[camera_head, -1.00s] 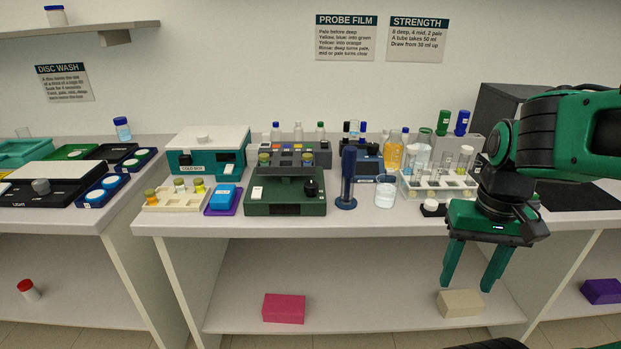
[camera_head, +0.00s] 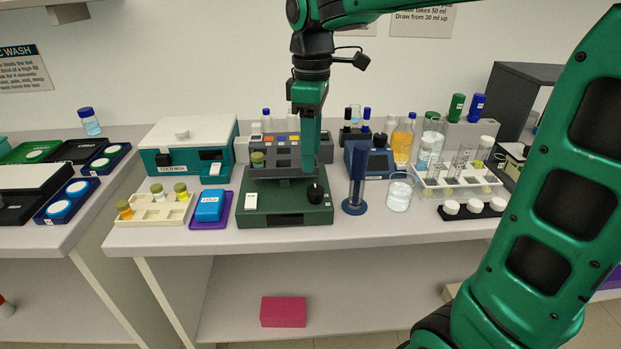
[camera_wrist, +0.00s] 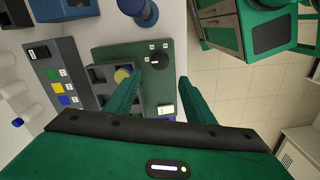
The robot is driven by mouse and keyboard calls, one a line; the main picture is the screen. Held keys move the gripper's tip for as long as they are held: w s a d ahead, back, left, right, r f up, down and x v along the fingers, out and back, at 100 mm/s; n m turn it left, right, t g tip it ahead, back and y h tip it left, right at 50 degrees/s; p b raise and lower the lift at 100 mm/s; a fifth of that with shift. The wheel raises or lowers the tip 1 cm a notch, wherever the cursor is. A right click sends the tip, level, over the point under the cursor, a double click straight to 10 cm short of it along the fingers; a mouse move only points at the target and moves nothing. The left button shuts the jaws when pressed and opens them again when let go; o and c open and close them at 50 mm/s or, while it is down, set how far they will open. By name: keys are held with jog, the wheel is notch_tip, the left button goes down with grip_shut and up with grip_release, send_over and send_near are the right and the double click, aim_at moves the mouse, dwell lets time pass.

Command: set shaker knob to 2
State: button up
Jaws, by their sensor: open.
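The shaker (camera_head: 285,207) is a dark green box on the middle bench, with a platform carrying a yellow-capped vial. Its round black knob (camera_head: 316,193) sits at the right of its front, and a white switch (camera_head: 251,201) at the left. In the wrist view the knob (camera_wrist: 157,61) has small white labels around it, too small to read; I cannot tell its setting. My gripper (camera_head: 309,168) points down just above and behind the knob in the head view. In the wrist view its two fingers (camera_wrist: 160,78) are apart and empty, with the knob showing beyond the gap between them.
A blue cylinder on a round base (camera_head: 356,180) and a beaker (camera_head: 399,191) stand right of the shaker. A grey block with coloured buttons (camera_head: 281,151) is behind it. A blue box on a purple tray (camera_head: 209,206) is to its left.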

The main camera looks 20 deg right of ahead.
aim_at(314, 188)
jog(key=f, duration=0.8)
jog(key=shift+d+f, duration=0.3)
jog(key=shift+d, duration=0.05)
jog(key=c, duration=1.1)
